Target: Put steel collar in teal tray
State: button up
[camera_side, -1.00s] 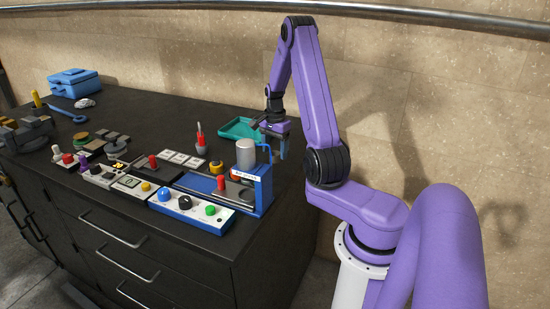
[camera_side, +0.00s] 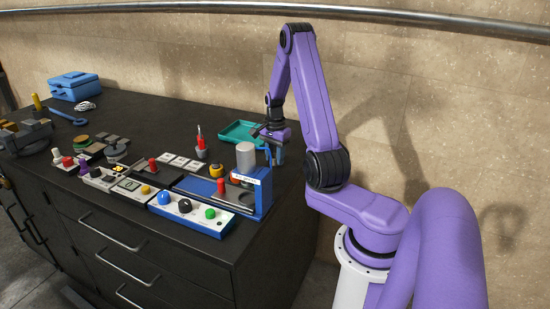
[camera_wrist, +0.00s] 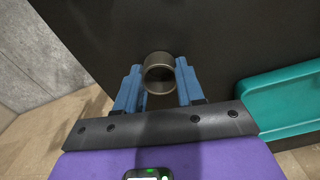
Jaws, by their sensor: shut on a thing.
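The steel collar (camera_wrist: 158,73) is a short, dark metal ring. In the wrist view it sits between the blue fingertips of my gripper (camera_wrist: 158,88), which is shut on it, with its round opening facing the camera. The teal tray (camera_wrist: 283,92) lies to the right of my gripper in the wrist view, partly cut off by the picture edge. In the side view the tray (camera_side: 240,129) is on the bench, just left of my gripper (camera_side: 277,156), behind the blue press. The collar cannot be made out in the side view.
The blue press (camera_side: 262,192) with its grey cylinder (camera_side: 246,156) stands close in front of my gripper. A control box (camera_side: 190,210), a red-handled tool (camera_side: 200,143) and several small items are to the left. The dark bench top (camera_side: 150,112) has free room at the back.

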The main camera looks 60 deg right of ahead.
jog(key=shift+r, duration=0.7)
jog(key=s+a+r, duration=0.9)
jog(key=s+r, duration=0.1)
jog(key=r, duration=0.1)
jog(key=n, duration=0.2)
send_over(259, 142)
jog(key=f, duration=0.5)
jog(key=s+f, duration=0.1)
jog(key=f, duration=0.1)
jog(key=shift+a+f, duration=0.3)
jog(key=shift+a, duration=0.1)
jog(key=shift+w+d+f, duration=0.35)
jog(key=shift+w+f, duration=0.15)
jog(key=shift+f, duration=1.7)
